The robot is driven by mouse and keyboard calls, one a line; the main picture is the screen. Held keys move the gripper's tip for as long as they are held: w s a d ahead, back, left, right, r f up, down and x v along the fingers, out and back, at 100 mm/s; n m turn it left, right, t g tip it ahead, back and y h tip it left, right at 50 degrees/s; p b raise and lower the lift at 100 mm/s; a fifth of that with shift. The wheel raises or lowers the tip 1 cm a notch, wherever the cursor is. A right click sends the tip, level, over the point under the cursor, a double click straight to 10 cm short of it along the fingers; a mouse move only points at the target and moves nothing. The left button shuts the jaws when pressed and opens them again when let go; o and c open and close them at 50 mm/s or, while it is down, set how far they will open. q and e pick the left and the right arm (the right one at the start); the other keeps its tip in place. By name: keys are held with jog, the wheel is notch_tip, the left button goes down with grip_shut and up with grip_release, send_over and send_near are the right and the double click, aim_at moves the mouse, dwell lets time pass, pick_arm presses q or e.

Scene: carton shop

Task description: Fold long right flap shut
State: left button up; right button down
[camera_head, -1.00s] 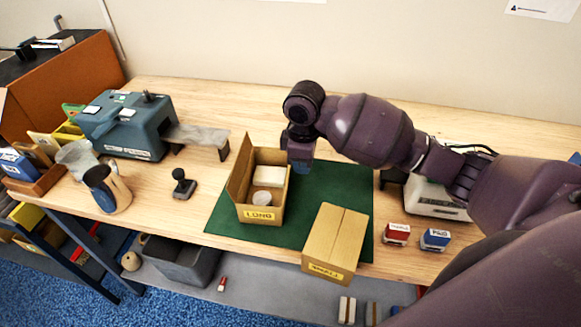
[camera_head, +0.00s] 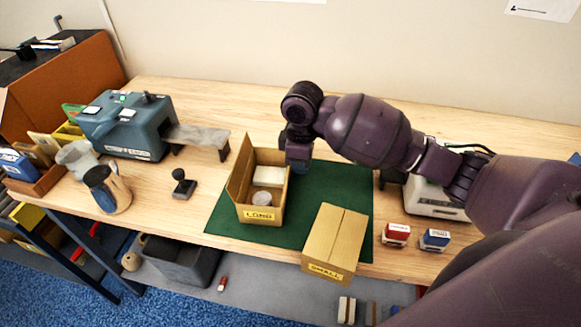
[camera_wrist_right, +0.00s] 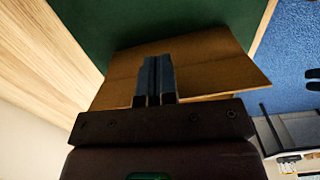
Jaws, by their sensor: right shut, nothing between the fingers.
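The long carton (camera_head: 262,214), labelled LONG, stands open at the top on the green mat. Its left flap (camera_head: 239,168) stands up. A white block (camera_head: 269,176) and a round pale item (camera_head: 262,198) lie inside. My right gripper (camera_head: 298,170) is at the carton's right side, near its far end, shut and empty. In the right wrist view, the shut fingers (camera_wrist_right: 154,62) point down in front of a brown cardboard panel (camera_wrist_right: 208,66), which looks like the carton's right flap or side. I cannot tell whether they touch. The right flap is not clear in the head view. My left gripper is not in view.
A closed carton labelled SMALL (camera_head: 335,238) stands to the right on the green mat (camera_head: 312,190). Two stamps (camera_head: 396,235) stand right of it. A hand stamp (camera_head: 183,184), a metal jug (camera_head: 107,188) and a blue-green machine (camera_head: 128,125) stand left.

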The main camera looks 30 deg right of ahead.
jog(key=shift+w+a+p, duration=0.3)
jog(key=shift+w+a, duration=0.25)
jog(key=shift+a, duration=0.35)
jog(key=shift+w+a, duration=0.4)
jog(key=shift+a, duration=0.15)
jog(key=shift+w+a+p, duration=0.25)
jog(key=shift+a+p, duration=0.15)
